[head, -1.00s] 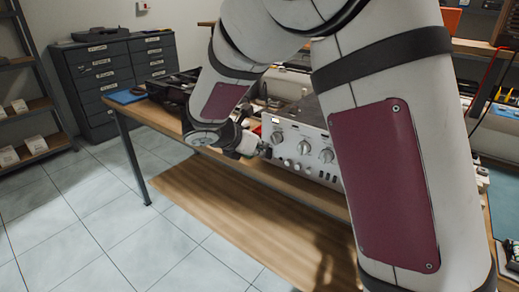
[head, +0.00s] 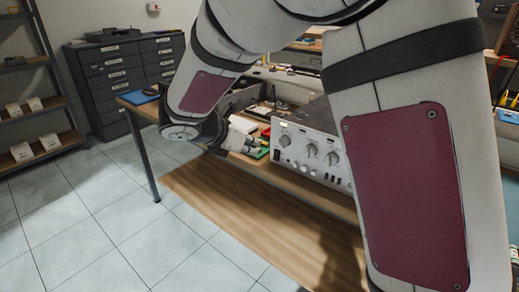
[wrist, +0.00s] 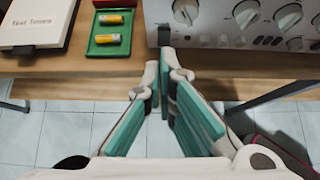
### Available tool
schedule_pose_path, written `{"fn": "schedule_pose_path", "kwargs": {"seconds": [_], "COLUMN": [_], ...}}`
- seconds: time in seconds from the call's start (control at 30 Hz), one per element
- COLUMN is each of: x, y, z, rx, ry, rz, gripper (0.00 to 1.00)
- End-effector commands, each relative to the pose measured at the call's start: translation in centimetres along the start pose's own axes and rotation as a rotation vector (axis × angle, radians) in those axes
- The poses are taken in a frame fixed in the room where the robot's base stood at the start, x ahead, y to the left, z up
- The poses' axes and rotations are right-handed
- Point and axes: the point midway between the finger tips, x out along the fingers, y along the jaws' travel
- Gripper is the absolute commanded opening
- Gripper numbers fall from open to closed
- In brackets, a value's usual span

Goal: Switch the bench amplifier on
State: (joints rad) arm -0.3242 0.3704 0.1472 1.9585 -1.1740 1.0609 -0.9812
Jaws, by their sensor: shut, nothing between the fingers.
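The bench amplifier (head: 311,147) is a silver-faced box with round knobs and small controls, standing on the wooden bench. Its front also shows at the top right of the wrist view (wrist: 222,38). A small dark part (wrist: 163,36) sits at the left end of that front; I cannot tell if it is the power switch or its position. My gripper (wrist: 160,72) is shut and empty, its fingertips low in front of the bench edge near that left end. In the head view my gripper (head: 256,150) is left of the amplifier, partly hidden by my arm.
A green tray (wrist: 97,48) with yellow-ended cylinders lies left of the amplifier. A white booklet or box (wrist: 35,25) lies further left. Dark drawer cabinets (head: 122,72) and a shelf (head: 45,108) stand at the far left.

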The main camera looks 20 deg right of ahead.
Motion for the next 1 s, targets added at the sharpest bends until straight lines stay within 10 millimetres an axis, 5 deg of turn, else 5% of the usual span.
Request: {"fn": "schedule_pose_path", "kwargs": {"seconds": [0.3,0.77,0.87,1.0], "x": [-3.9,-4.2,-4.5,-5.6], "y": [0.0,-0.4,-2.4,-8.2], "z": [1.0,1.3,2.2,4.0], "rx": [0.0,0.017,0.1,0.347], "ry": [-0.001,0.003,0.021,0.076], "rz": [0.0,-0.006,-0.033,-0.116], "gripper": [0.0,0.0,0.0,0.0]}}
